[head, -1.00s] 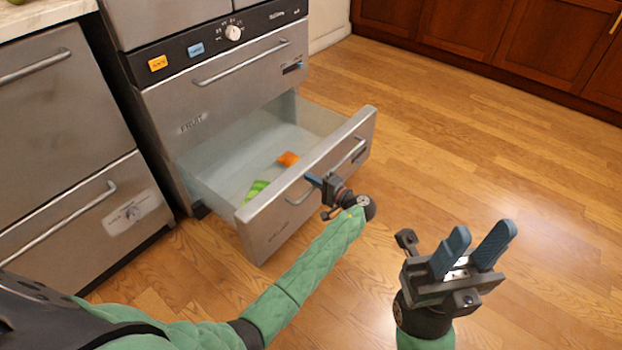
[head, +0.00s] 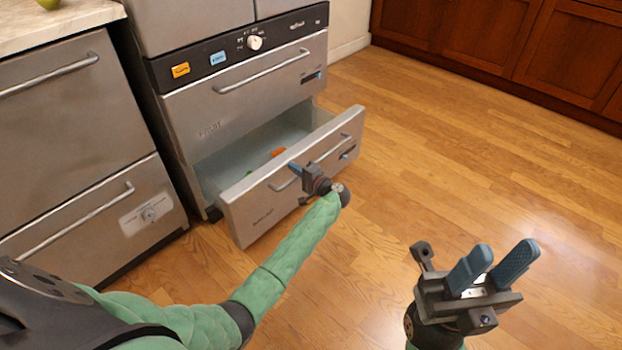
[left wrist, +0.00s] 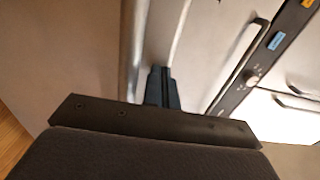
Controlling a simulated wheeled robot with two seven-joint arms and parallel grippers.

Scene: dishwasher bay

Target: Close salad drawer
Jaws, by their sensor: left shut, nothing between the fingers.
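The salad drawer (head: 268,206) is the lower drawer of the steel fridge and stands partly pulled out. An orange item (head: 278,152) shows inside it, with a bit of green beside it. My left gripper (head: 294,168) is at the drawer's front, by its bar handle (head: 330,150); its fingers are shut and empty. In the left wrist view the fingers (left wrist: 161,88) point toward the drawer; whether they touch it I cannot tell. My right gripper (head: 492,265) is open and empty over the floor at the lower right.
The closed fruit drawer (head: 245,103) is above the salad drawer. A steel appliance (head: 75,130) with a counter stands to the left. Brown wooden cabinets (head: 480,50) line the back. The wooden floor (head: 450,160) on the right is clear.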

